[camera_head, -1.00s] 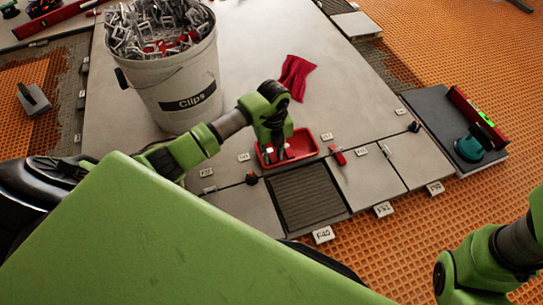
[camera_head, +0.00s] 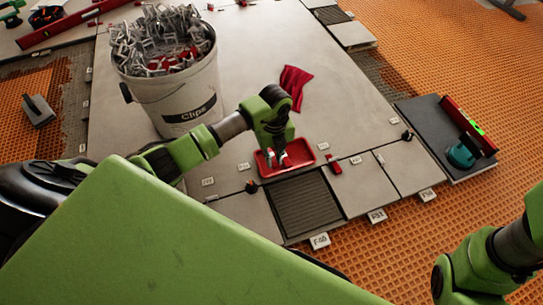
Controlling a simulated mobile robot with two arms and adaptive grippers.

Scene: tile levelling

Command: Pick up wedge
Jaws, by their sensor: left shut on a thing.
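My left gripper (camera_head: 276,158) points down into a red tray (camera_head: 310,159) on the tiles. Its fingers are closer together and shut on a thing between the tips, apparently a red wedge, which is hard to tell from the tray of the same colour. Another small red wedge-like piece (camera_head: 334,165) lies on the tile just right of the tray. My right arm shows at the lower right, but its gripper is out of view.
A white bucket of clips (camera_head: 178,95) stands behind the left arm. A red cloth (camera_head: 294,86) lies behind the tray. A dark ribbed bare patch (camera_head: 308,207) is in front of it. A teal suction cup (camera_head: 462,155) and red level (camera_head: 468,125) lie on a grey tile at right.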

